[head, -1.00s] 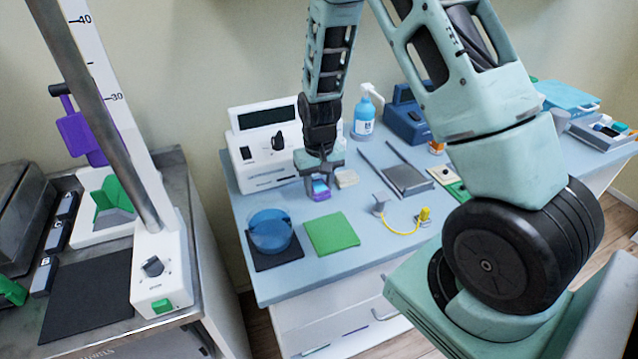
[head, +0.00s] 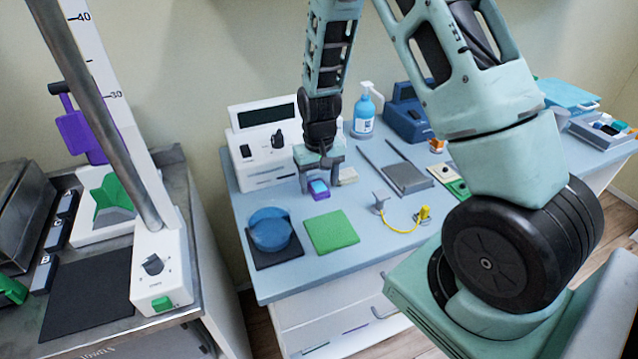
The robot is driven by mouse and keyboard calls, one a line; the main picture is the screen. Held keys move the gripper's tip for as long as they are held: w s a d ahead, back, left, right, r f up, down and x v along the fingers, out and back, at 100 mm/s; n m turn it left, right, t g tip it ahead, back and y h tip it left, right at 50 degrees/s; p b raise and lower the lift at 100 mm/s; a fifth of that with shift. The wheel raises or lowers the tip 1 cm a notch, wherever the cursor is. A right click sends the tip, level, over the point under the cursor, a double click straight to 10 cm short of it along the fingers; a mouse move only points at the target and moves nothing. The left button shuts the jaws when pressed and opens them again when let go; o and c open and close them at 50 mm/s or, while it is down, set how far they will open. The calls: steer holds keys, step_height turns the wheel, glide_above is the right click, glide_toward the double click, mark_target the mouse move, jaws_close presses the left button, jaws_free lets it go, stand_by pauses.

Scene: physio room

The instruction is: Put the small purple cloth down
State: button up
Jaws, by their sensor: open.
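The small purple cloth (head: 320,195) is a small folded piece with a light blue top, on the blue-grey table top in front of the white machine. My gripper (head: 320,181) points down over it from above. Its fingers are spread, one to each side of the cloth, with a gap visible at the left. Whether a finger still touches the cloth is too small to tell.
A beige block (head: 348,176) lies close at the right of my gripper. The white machine (head: 262,142) stands behind. A blue round dish (head: 270,229) on a dark mat and a green cloth (head: 331,232) lie in front. A yellow cable (head: 404,224) lies to the right.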

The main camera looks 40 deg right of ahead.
mark_target(319, 186)
step_height(319, 186, up, 10)
steer(key=b, duration=0.1)
steer(key=s+a+r+n+y, duration=0.1)
steer(key=s+a+r+n, duration=0.3)
steer(key=a, duration=0.5)
steer(key=s+a+r+n, duration=0.2)
steer(key=s+a, duration=0.5)
steer(key=a, duration=0.3)
steer(key=s+a+r+n, duration=0.1)
steer(key=s+a+n, duration=0.4)
steer(key=s, duration=0.8)
steer(key=shift+s+a, duration=0.15)
steer(key=shift+a, duration=0.05)
